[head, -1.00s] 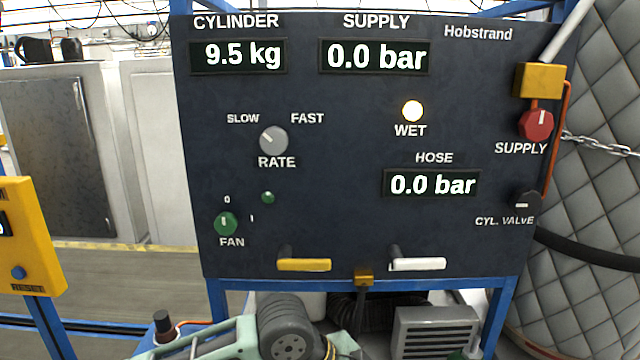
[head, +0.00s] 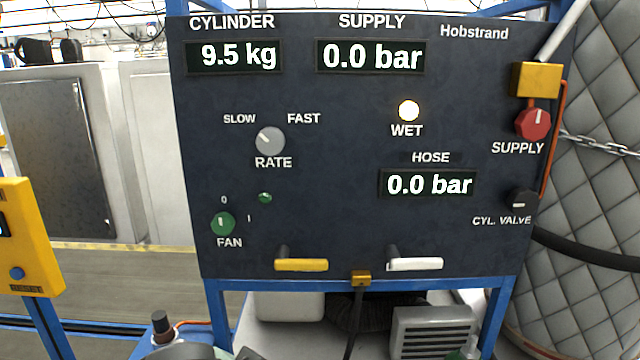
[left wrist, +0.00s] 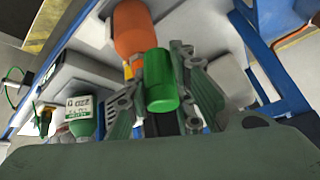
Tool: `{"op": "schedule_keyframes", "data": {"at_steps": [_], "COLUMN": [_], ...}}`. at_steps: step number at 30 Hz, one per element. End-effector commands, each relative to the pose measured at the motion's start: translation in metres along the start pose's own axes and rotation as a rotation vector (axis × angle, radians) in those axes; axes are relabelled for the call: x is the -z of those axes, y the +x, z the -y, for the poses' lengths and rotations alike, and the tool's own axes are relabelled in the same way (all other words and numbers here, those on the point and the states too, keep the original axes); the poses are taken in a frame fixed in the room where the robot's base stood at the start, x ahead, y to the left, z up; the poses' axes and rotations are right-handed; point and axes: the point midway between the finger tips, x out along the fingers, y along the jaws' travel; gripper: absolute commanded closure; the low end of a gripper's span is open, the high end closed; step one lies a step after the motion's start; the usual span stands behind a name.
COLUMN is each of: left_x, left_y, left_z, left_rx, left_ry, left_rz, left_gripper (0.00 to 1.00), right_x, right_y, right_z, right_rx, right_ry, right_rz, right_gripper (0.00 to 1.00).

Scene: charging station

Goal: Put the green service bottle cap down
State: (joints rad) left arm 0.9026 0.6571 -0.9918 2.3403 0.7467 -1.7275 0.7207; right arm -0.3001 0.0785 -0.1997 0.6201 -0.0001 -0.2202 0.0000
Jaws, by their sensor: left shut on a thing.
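The green cap (left wrist: 160,80) is in the left wrist view, a glossy green cylinder between the fingers of my left gripper (left wrist: 158,95). The gripper is shut on it. Beyond the cap is an orange rounded body (left wrist: 133,28); I cannot tell whether the cap touches it. The cap is not visible in the head view. My right gripper is in neither view.
A dark control panel (head: 340,230) fills the head view, with a yellow handle (head: 301,265) and a white handle (head: 415,264). A grey vented box (head: 433,330) stands below. A green bottle with a white label (left wrist: 80,118) is left in the wrist view.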

Motion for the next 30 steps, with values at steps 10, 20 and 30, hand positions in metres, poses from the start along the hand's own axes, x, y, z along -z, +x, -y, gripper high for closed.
{"op": "schedule_keyframes", "data": {"at_steps": [10, 20, 30], "left_x": [-0.035, -0.039, -0.042], "left_y": [-0.027, -0.030, -0.030], "left_z": [0.075, 0.084, 0.083], "left_rx": [0.290, 0.327, 0.323], "left_ry": [-0.465, -0.530, -0.533], "left_rz": [0.075, 0.083, 0.091], "left_gripper": [0.96, 0.96, 0.96], "right_x": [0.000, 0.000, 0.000], "right_y": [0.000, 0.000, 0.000], "right_z": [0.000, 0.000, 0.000], "right_rx": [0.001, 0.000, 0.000], "right_ry": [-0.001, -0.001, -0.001], "right_rz": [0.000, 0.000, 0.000], "right_gripper": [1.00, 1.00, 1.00]}}
